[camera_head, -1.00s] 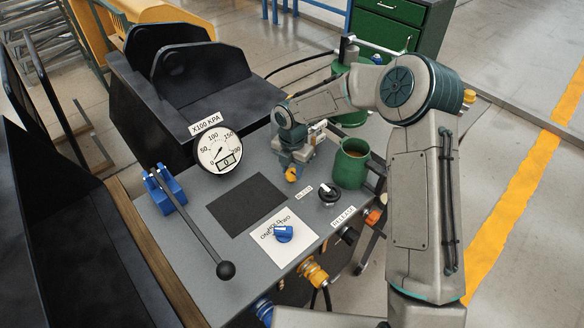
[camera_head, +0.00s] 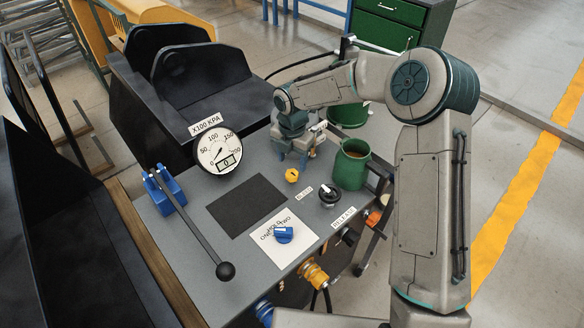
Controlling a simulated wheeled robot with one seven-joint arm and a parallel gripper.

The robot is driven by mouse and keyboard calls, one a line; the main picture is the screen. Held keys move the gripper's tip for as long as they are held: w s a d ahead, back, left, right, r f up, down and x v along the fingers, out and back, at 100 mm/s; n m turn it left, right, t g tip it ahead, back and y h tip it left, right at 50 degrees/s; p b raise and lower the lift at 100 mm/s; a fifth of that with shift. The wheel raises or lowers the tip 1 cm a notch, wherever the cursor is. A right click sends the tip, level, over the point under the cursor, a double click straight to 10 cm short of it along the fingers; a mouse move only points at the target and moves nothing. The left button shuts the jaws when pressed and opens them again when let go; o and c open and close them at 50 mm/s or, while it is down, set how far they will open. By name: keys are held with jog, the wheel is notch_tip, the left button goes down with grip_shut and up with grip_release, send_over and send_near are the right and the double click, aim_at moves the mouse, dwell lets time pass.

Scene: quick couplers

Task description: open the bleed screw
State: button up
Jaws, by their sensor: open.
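A small label that reads BLEED (camera_head: 304,192) lies on the grey bench top. A yellow knob (camera_head: 292,175) stands just behind it, and a black knob with a white pointer (camera_head: 330,194) is to its right. I cannot tell for certain which of the two the label names. My gripper (camera_head: 293,163) points down just behind the yellow knob. It is open with nothing seen between its fingers, and it looks apart from the knob, which shows in full.
A green cup (camera_head: 351,166) stands close to the right of my gripper. A gauge (camera_head: 217,150), a blue selector knob (camera_head: 284,235) and a long black lever (camera_head: 190,225) are to the left and front. A dark mat (camera_head: 245,205) lies bare.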

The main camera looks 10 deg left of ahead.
aim_at(292, 173)
notch_tip(292, 173, up, 9)
jog(key=shift+r, duration=0.2)
dwell(0.5)
